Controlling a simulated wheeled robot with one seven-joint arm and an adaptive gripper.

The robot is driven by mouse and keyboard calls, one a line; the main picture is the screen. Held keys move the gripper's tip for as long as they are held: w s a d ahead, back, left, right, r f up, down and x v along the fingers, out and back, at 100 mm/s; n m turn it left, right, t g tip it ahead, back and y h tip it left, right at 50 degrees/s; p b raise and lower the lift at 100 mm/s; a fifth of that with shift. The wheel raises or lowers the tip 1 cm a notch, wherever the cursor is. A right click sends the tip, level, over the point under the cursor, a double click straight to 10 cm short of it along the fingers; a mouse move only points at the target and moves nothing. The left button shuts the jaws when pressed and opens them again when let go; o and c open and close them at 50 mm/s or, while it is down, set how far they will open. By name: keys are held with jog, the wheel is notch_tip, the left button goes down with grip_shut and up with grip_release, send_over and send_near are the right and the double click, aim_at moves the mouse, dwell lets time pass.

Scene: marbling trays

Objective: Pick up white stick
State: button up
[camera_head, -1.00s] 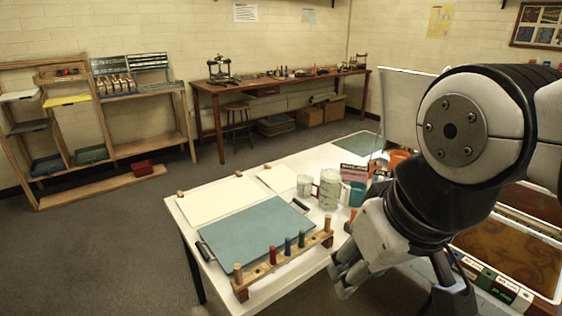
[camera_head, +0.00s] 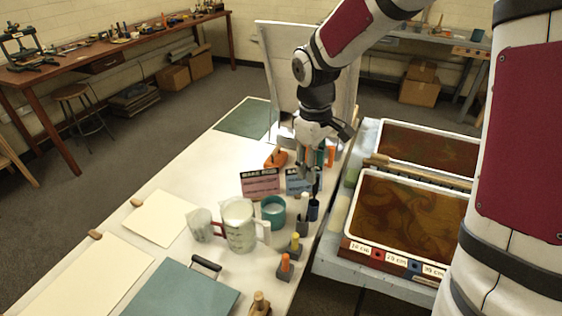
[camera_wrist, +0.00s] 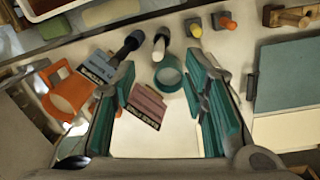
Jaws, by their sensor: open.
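The white stick (camera_head: 304,203) stands upright on the white table, between the yellow stick (camera_head: 295,241) and the dark blue stick (camera_head: 313,210). My gripper (camera_head: 311,166) is above the table, beyond the white stick in the head view. Its two teal-padded fingers are spread wide in the wrist view (camera_wrist: 162,98), with nothing between them; the white stick is ahead of the fingertips.
A pink card (camera_head: 260,184) and a blue card (camera_head: 301,181) stand close by. White jugs (camera_head: 239,226) and the teal cup (camera_head: 272,213) are left of the sticks. An orange stick (camera_head: 285,263) is nearer. The marbling tray (camera_head: 462,198) lies right. An orange object (camera_wrist: 70,92) shows in the wrist view.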

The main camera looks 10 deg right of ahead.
aim_at(304, 195)
jog(key=shift+n+y, duration=0.4)
jog(key=shift+n, duration=0.1)
jog(key=f, duration=0.1)
jog(key=w+f, duration=0.2)
jog(key=shift+w+a+f, duration=0.15)
jog(key=shift+a+f, duration=0.15)
jog(key=shift+w+f, duration=0.1)
jog(key=shift+f, duration=0.3)
notch_tip(304, 195, down, 8)
jog(key=shift+a+f, duration=0.1)
jog(key=shift+w+d+f+p, duration=0.1)
jog(key=shift+d+f+p, duration=0.1)
jog(key=shift+f, duration=1.1)
jog(key=shift+w+d+f+p, duration=0.1)
jog(key=shift+f+p, duration=0.05)
jog(key=shift+f, duration=1.1)
jog(key=shift+c, duration=0.3)
grip_shut()
